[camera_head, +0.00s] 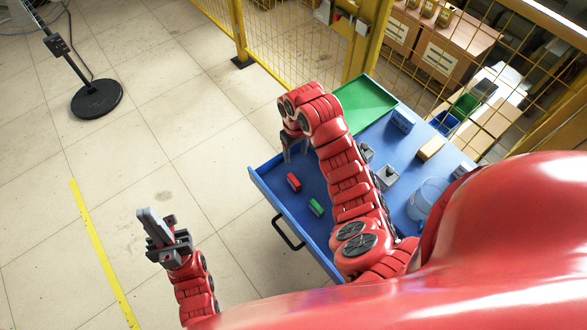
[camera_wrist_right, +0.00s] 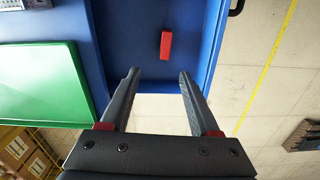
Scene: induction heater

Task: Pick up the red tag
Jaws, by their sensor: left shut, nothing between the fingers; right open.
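The red tag (camera_head: 294,182) is a small red block lying in the open blue drawer (camera_head: 263,172), near its front edge. In the right wrist view the red tag (camera_wrist_right: 166,45) lies beyond the fingertips, between their lines. My right gripper (camera_head: 293,150) is above the drawer, a little behind the tag and apart from it. In the right wrist view my right gripper (camera_wrist_right: 158,78) is open and empty. My left gripper (camera_head: 152,222) is shut and empty over the floor, left of the drawer.
A green block (camera_head: 315,207) lies in the drawer near the red tag. A green tray (camera_head: 366,104) is at the back of the blue worktop. A yellow mesh fence (camera_head: 287,45) stands behind. The floor to the left is clear except for a black stand base (camera_head: 97,99).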

